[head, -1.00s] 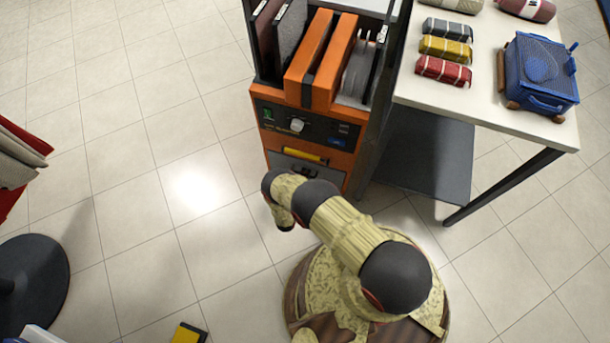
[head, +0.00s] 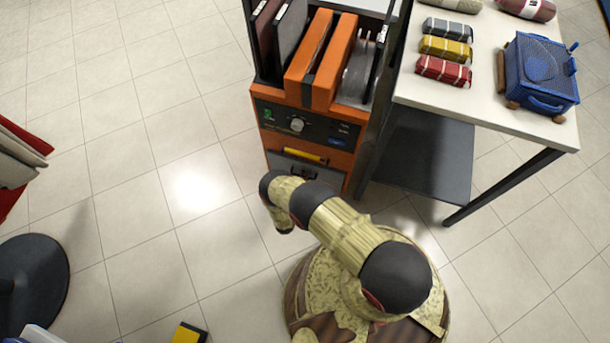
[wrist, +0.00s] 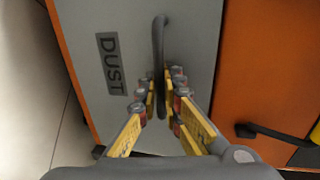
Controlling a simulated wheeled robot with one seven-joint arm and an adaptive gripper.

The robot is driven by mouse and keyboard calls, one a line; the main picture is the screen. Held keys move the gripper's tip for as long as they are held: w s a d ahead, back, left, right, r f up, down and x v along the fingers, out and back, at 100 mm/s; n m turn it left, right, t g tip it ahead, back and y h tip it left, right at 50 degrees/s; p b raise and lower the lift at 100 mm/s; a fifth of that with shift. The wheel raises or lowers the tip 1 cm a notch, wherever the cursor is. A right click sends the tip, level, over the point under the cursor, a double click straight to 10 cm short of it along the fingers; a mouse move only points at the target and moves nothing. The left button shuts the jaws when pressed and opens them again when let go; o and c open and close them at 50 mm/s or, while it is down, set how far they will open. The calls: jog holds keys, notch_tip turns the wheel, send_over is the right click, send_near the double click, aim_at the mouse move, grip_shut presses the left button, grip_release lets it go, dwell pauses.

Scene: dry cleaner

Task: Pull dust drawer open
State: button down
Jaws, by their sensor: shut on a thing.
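The dust drawer has a grey front (wrist: 193,45) with a dark "DUST" label (wrist: 111,63), set in an orange machine (head: 270,135). Its dark bar handle (wrist: 158,35) runs lengthwise between the fingers of my gripper (wrist: 161,97) in the wrist view. My gripper is shut on the handle, with the yellow-sided fingers on either side of it. In the head view the drawer front shows low on the machine, partly behind my arm, and my gripper is hidden. I cannot tell how far the drawer stands out.
A yellow handle (head: 305,155) sits above the drawer on the machine. A white table (head: 490,110) at right bears several wrapped bundles and a blue mesh box (head: 541,70). A dark round base (head: 35,275) stands at lower left. The tiled floor left of the machine is clear.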

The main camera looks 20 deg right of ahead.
jog(key=f+v, duration=0.2)
jog(key=v, duration=0.9)
jog(key=f+v, duration=0.2)
jog(key=v, duration=0.9)
jog(key=shift+s+a+f, duration=0.2)
jog(key=shift+s+f, duration=0.15)
jog(key=c, duration=2)
grip_release()
jog(key=shift+c, duration=0.2)
jog(key=v, duration=1.2)
